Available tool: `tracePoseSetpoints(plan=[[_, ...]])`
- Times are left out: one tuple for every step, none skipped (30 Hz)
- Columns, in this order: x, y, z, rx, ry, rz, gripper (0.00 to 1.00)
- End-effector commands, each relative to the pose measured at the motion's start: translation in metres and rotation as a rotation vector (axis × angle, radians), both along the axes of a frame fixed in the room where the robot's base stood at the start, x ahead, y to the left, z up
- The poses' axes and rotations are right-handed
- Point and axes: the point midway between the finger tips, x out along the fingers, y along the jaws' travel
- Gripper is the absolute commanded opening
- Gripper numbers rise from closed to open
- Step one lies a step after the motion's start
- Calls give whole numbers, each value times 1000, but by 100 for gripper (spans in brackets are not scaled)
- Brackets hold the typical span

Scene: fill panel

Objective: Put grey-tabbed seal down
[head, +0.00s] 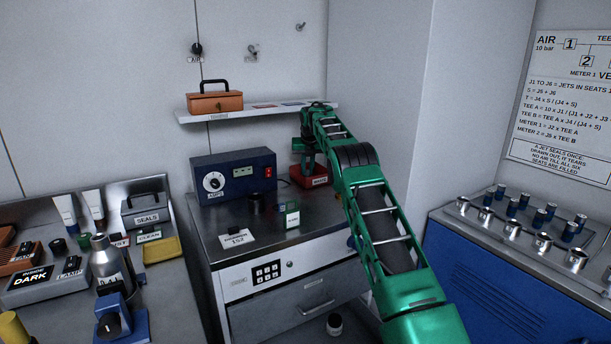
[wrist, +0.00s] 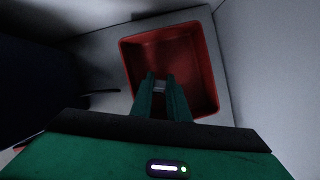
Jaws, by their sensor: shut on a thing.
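My gripper (wrist: 160,84) is shut on a small grey piece between its fingertips, the grey-tabbed seal (wrist: 160,88); only a little of it shows. In the wrist view the fingertips are over the inside of an open red bin (wrist: 207,75), which looks empty. In the head view my gripper (head: 308,168) points down at the red bin (head: 324,171), at the back right of the steel counter. The seal cannot be made out there. I cannot tell how far it is above the bin floor.
A blue meter box (head: 234,176) stands left of the bin. A shelf (head: 258,111) with an orange toolbox (head: 215,102) is above. A card marked 152 (head: 236,239), a dark cylinder and a green-and-white box (head: 288,216) are on the counter. The counter's front is mostly clear.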

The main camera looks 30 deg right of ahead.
Motion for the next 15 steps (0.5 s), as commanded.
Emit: tracePoseSetpoints(plan=[[0, 1, -3, 0, 1, 0, 0], [0, 1, -4, 0, 0, 0, 0], [-1, 1, -6, 0, 0, 0, 0], [-1, 1, -7, 0, 0, 0, 0], [-1, 1, -9, 0, 0, 1, 0], [-1, 1, -10, -1, -1, 1, 0], [-1, 1, -11, -1, -2, 1, 0], [-1, 1, -11, -1, -2, 1, 0], [-1, 1, -11, -1, -2, 1, 0], [-1, 1, -12, -2, -1, 1, 0], [-1, 1, -12, -2, -1, 1, 0], [-1, 1, -12, -2, -1, 1, 0], [-1, 1, -12, -2, -1, 1, 0], [-1, 1, -12, -2, -1, 1, 0], [-1, 1, -12, -2, -1, 1, 0]])
